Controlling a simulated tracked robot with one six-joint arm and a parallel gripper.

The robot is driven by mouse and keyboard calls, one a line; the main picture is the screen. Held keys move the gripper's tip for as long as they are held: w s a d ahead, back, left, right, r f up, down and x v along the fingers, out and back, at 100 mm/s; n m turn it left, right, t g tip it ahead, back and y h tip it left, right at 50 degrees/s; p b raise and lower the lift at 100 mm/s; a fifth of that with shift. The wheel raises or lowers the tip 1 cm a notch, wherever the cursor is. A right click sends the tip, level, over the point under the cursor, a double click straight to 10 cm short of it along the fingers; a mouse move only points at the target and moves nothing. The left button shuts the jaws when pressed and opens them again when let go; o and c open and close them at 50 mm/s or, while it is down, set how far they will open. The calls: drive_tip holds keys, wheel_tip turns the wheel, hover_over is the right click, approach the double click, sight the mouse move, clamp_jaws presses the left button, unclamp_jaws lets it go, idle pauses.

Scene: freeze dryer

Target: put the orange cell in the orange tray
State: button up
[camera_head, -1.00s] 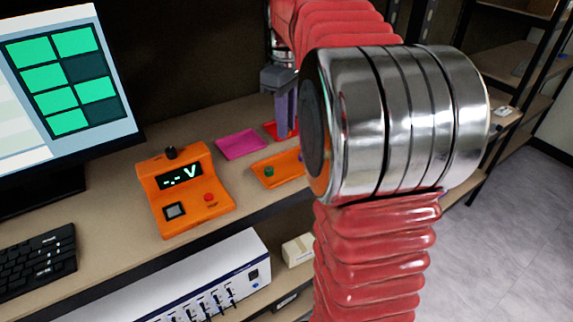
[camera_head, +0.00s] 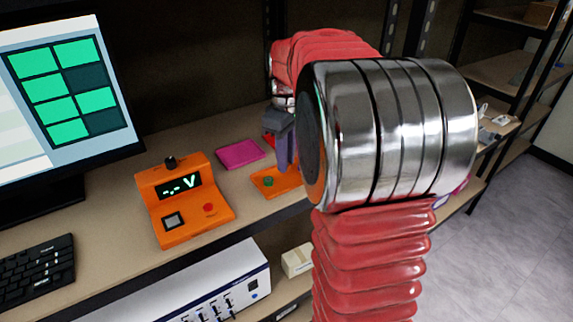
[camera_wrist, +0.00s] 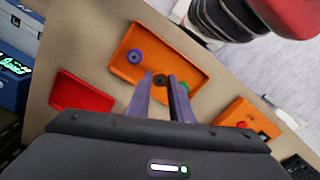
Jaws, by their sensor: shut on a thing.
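The orange tray (camera_wrist: 128,34) lies below my gripper (camera_wrist: 160,84) in the wrist view. In the head view the tray (camera_head: 283,189) is partly hidden behind my arm. My gripper is shut on a small round cell with a dark centre (camera_wrist: 160,79), seen between the fingertips over the tray. The held cell's orange rim blends with the tray, and whether it touches the tray floor is unclear. A green cell (camera_wrist: 184,88), partly behind a finger, is also there. My gripper (camera_head: 286,168) points down at the tray in the head view.
A red tray (camera_wrist: 82,93) and a magenta tray (camera_head: 239,153) lie nearby. An orange meter (camera_head: 183,203) reading "-.- V" stands left of the trays, with a monitor (camera_head: 66,85) and keyboard (camera_head: 38,268) further left. The shelf's front edge is close to the tray.

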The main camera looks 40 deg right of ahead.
drive_tip(key=shift+f, duration=1.25)
drive_tip(key=shift+f, duration=0.1)
drive_tip(key=o, duration=0.8)
wheel_tip(320, 180, up, 12)
drive_tip(key=shift+a, duration=0.1)
